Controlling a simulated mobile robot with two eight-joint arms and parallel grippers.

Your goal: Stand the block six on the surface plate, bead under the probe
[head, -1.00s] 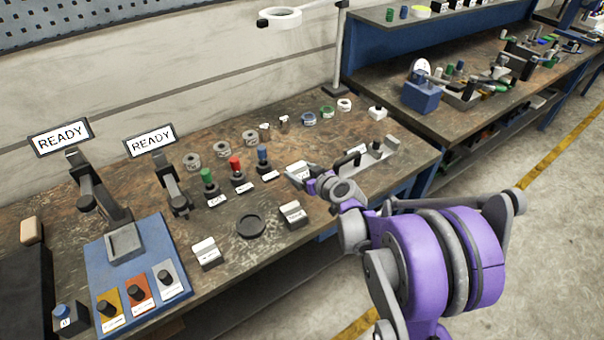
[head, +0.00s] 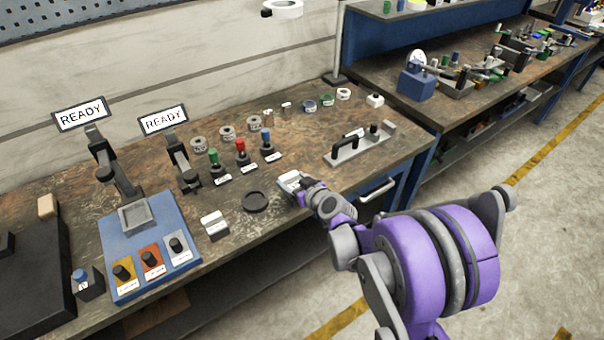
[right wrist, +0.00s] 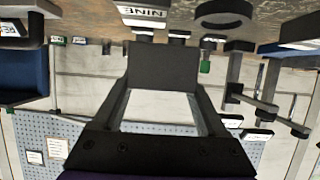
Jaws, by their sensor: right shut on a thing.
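My right gripper (head: 296,185) is over the bench near its front edge, right of the black ring. In the right wrist view it (right wrist: 163,85) is shut on a dark block (right wrist: 163,65). No number shows on that block's visible face, so I cannot tell if it is block six. A block marked NINE (right wrist: 142,15) stands on the bench just beyond it. A dark slab (head: 35,285), perhaps the surface plate, lies at the far left. I cannot make out a probe or bead there. My left gripper is out of view.
A blue base (head: 165,230) with a grey tray (head: 134,216), knobs and a READY screen (head: 81,114) stands left. A labelled block (head: 214,224) and the black ring (head: 256,201) are between it and my gripper. Coloured-knob posts (head: 240,152) stand behind; a handled fixture (head: 358,145) is right.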

